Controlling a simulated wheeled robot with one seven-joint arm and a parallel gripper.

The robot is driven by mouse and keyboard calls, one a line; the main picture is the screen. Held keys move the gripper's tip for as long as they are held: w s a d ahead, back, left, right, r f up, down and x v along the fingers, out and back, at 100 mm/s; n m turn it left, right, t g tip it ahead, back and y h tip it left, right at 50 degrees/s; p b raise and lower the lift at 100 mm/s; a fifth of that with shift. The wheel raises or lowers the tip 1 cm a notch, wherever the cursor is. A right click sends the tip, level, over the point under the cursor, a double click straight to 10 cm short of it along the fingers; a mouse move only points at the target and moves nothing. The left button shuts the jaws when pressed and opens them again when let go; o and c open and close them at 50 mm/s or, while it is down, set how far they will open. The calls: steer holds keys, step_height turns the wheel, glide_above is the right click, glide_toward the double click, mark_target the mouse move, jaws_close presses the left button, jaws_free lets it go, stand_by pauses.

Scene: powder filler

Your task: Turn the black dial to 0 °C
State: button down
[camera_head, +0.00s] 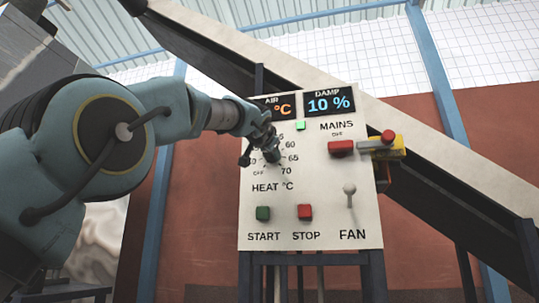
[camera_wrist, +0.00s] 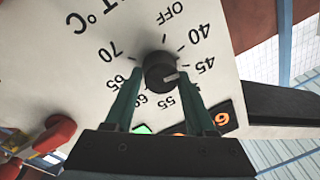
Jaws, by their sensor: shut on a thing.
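The visible scale has OFF, 40, 45, 55, 60, 65 and 70; I see no 0 mark. My gripper (camera_wrist: 160,74) is shut on the dial, one finger on each side. In the head view my gripper (camera_head: 265,143) covers most of the dial and the left part of its scale.
The AIR display (camera_head: 284,108) is partly hidden by my arm; the DAMP display (camera_head: 329,103) reads 10 %. A red MAINS lever (camera_head: 378,142), a FAN toggle (camera_head: 349,193), a green START button (camera_head: 263,213) and a red STOP button (camera_head: 305,212) are nearby. A sloping beam passes behind the panel.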

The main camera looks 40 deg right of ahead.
steer(key=n, duration=0.5)
steer(key=n+y, duration=0.1)
steer(key=n, duration=0.5)
steer(key=shift+w+n+g+p, duration=0.1)
steer(key=shift+n+g+p, duration=0.2)
stand_by(0.4)
steer(key=shift+c, duration=1.2)
jaws_free()
steer(key=shift+r, duration=0.1)
steer(key=shift+a, duration=0.1)
steer(key=b+v, duration=0.4)
steer(key=v, duration=0.6)
steer(key=shift+s+a, duration=0.25)
steer(key=shift+s, duration=0.05)
